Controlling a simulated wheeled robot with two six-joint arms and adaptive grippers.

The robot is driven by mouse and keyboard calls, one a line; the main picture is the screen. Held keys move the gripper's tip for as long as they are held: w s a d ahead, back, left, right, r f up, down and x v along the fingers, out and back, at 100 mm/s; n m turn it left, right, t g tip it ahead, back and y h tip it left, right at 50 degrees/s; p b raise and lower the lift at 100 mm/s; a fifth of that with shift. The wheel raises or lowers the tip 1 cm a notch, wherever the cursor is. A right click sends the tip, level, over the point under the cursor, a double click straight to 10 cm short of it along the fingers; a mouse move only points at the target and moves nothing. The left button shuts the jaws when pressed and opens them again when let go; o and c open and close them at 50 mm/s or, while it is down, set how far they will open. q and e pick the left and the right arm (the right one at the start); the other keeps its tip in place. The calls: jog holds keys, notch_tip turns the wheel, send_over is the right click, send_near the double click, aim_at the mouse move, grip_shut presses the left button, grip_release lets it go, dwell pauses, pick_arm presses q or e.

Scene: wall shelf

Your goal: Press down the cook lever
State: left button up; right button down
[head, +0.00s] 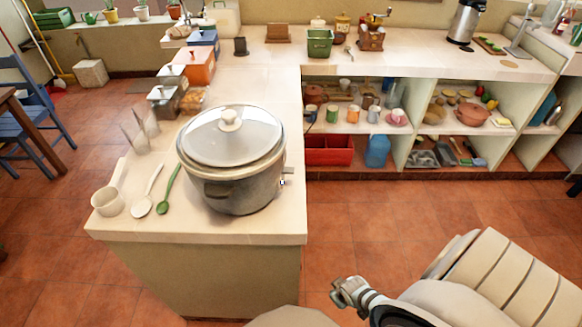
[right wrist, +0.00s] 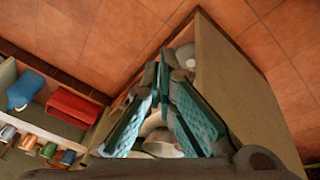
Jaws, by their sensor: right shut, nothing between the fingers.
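A large grey rice cooker (head: 235,195) with a glass lid (head: 213,150) and a pale knob stands upright near the front end of the counter. A small lever-like tab (head: 287,178) sticks out from its right side, above a small dark detail; its exact position is too small to tell. My right gripper (head: 341,289) is low over the floor, right of the counter end and below the tab, touching nothing. In the right wrist view its teal-padded fingers (right wrist: 163,75) come together at the tips with nothing held. My left gripper is not in view.
Open shelves with a red bin (head: 328,150) stand behind. The floor (head: 400,220) right of the counter is clear.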

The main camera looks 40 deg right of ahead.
jog(key=w+d+r+t+p, duration=0.1)
jog(key=w+d+r, duration=0.3)
jog(key=w+r, duration=0.6)
jog(key=w+d+r+t, duration=0.2)
jog(key=w+d+r, duration=0.3)
jog(key=w+r, duration=0.55)
jog(key=w+d+r+t+p, duration=0.1)
jog(key=w+d+r, duration=0.3)
jog(key=w+r, duration=0.55)
notch_tip(320, 180, up, 17)
jog(key=n+g+y, duration=0.4)
jog(key=n+y, duration=0.2)
jog(key=n, duration=0.5)
send_over(292, 170)
jog(key=s+d, duration=0.3)
jog(key=d, duration=0.1)
jog(key=shift+w+a+f, duration=0.1)
jog(key=shift+w+f, duration=0.05)
jog(key=shift+w, duration=0.05)
jog(key=shift+w+f, duration=0.1)
jog(key=b+x, duration=0.7)
jog(key=shift+f, duration=0.1)
